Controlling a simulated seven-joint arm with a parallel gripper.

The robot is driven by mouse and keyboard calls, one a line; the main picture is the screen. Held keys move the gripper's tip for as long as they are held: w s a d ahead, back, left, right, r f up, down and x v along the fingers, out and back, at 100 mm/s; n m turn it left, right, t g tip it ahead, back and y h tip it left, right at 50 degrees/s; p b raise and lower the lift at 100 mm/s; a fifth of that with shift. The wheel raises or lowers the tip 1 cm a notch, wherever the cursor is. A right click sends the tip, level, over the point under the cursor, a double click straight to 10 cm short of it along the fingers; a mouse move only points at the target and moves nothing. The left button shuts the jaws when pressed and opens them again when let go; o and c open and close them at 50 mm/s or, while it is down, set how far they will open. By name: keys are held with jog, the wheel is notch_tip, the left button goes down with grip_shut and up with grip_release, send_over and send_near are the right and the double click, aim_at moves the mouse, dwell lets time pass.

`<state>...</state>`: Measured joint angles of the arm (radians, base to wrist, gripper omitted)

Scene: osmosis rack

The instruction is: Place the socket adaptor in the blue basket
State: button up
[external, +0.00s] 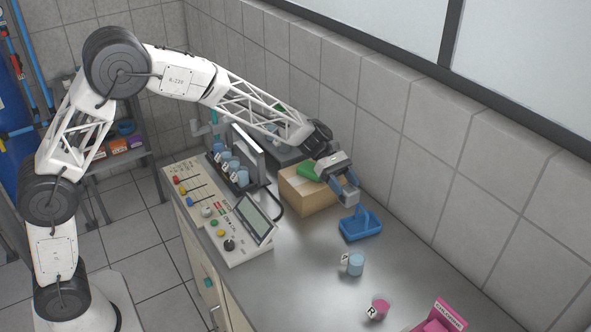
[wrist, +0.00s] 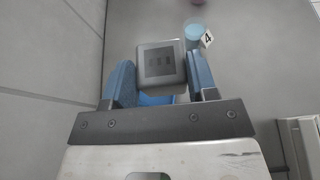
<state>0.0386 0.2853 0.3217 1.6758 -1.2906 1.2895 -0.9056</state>
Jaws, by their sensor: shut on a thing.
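In the external view the adaptor is mostly hidden by the fingers. The blue basket (external: 361,224) is a small tray on the counter, just below and slightly right of my gripper. In the wrist view a piece of blue (wrist: 153,99) shows beneath the adaptor, largely covered by it. The adaptor appears held above the basket; the exact gap is hard to tell.
A cardboard box (external: 308,196) with something green stands left of my gripper, near the tiled wall. A light-blue cup (external: 355,264) with a label, a pink cup (external: 380,307) and a pink box (external: 440,318) stand nearer the camera. A control panel (external: 236,226) lines the left counter edge.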

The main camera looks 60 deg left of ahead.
jog(key=shift+w+d+f, duration=0.1)
jog(key=shift+w+d, duration=0.1)
jog(key=shift+w, duration=0.75)
jog(key=shift+w+d+f, duration=0.1)
jog(key=shift+w+d, duration=0.1)
jog(key=shift+w, duration=0.75)
jog(key=shift+w+d+f, duration=0.1)
jog(key=shift+w+d, duration=0.1)
jog(key=shift+w, duration=0.75)
jog(key=shift+f, duration=1.75)
jog(key=o, duration=0.9)
jog(key=shift+f, duration=0.1)
jog(key=shift+o, duration=0.2)
jog(key=v, duration=1.2)
jog(key=shift+s, duration=0.1)
